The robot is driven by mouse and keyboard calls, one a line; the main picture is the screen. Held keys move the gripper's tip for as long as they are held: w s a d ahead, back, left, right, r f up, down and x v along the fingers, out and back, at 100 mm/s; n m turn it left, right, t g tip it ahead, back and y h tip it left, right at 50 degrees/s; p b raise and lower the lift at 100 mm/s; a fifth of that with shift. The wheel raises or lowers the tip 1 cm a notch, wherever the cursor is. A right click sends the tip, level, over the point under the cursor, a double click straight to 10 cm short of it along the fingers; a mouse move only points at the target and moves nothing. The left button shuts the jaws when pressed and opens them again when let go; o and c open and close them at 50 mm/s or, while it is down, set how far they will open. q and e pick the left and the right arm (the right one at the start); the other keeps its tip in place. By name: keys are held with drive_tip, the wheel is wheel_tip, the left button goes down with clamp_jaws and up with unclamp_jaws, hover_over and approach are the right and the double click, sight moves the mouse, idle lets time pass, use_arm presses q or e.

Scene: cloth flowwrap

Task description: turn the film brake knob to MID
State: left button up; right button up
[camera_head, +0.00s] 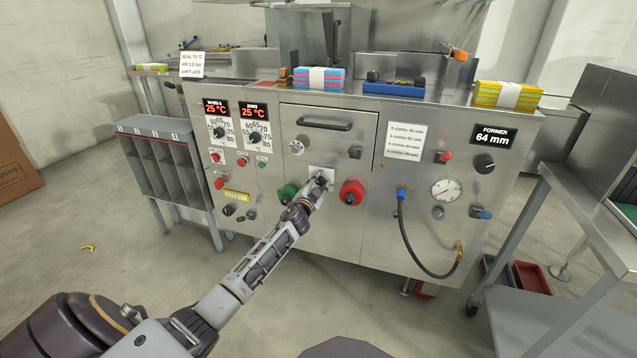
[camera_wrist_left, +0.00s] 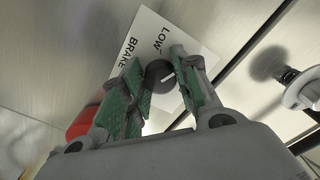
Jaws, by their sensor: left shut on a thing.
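The film brake knob (camera_wrist_left: 158,74) is a small dark round knob with a short white mark, on a white plate (camera_wrist_left: 150,36) lettered LOW and BRAKE. The plate also shows on the machine front in the head view (camera_head: 317,171). My left gripper (camera_head: 321,182) reaches the plate, and in the left wrist view its green-padded fingers (camera_wrist_left: 160,88) are shut on the knob from both sides. The fingers hide part of the plate and any other setting words. I cannot tell exactly which setting the mark points at. My right gripper is not in view.
A green knob (camera_head: 288,193) sits left of the plate and a red button (camera_head: 352,193) close to its right. A door handle (camera_head: 325,124) is above. A dark hose (camera_head: 408,235) hangs at right. A grey cart (camera_head: 585,225) stands at far right.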

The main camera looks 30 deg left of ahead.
use_arm(q)
drive_tip(key=m+p, duration=0.1)
drive_tip(key=m, duration=0.3)
drive_tip(key=m+p, duration=0.1)
drive_tip(key=m, duration=0.4)
drive_tip(key=shift+m, duration=0.9)
drive_tip(key=shift+m+p, duration=0.3)
drive_tip(key=shift+m, duration=0.7)
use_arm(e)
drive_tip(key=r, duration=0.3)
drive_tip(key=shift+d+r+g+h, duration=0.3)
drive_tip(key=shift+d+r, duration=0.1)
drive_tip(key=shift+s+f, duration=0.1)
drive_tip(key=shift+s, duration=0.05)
use_arm(q)
drive_tip(key=o, duration=1)
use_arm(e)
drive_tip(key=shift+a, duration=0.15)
